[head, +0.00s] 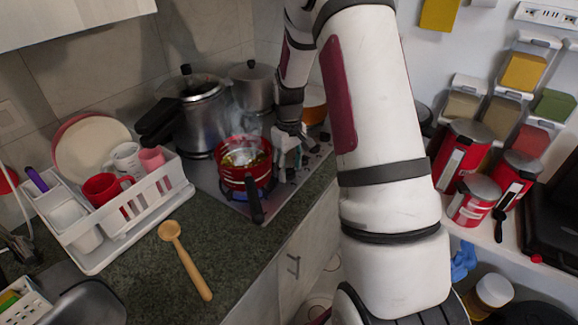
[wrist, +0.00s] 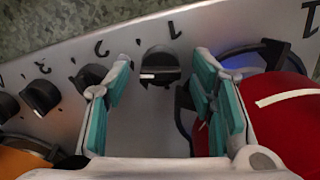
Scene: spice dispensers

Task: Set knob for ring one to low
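A row of black knobs sits on the steel stove panel in the wrist view. The nearest knob (wrist: 160,65) has a white mark on its front edge and stands beside a mark that looks like a 1. My gripper (wrist: 163,62) is open, with its teal-padded fingers apart on either side of this knob. I cannot tell whether either finger touches it. In the head view my gripper (head: 290,143) is at the stove's right side, and the knobs there are mostly hidden. The red pot (head: 240,173) stands on a burner with blue flame under it.
The red pot also shows close beside the right finger in the wrist view (wrist: 282,115). Its black handle (head: 256,206) points toward the front. A pressure cooker (head: 203,115) and another steel pot (head: 252,88) stand behind. A dish rack (head: 115,240) and wooden spoon (head: 186,258) are left.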

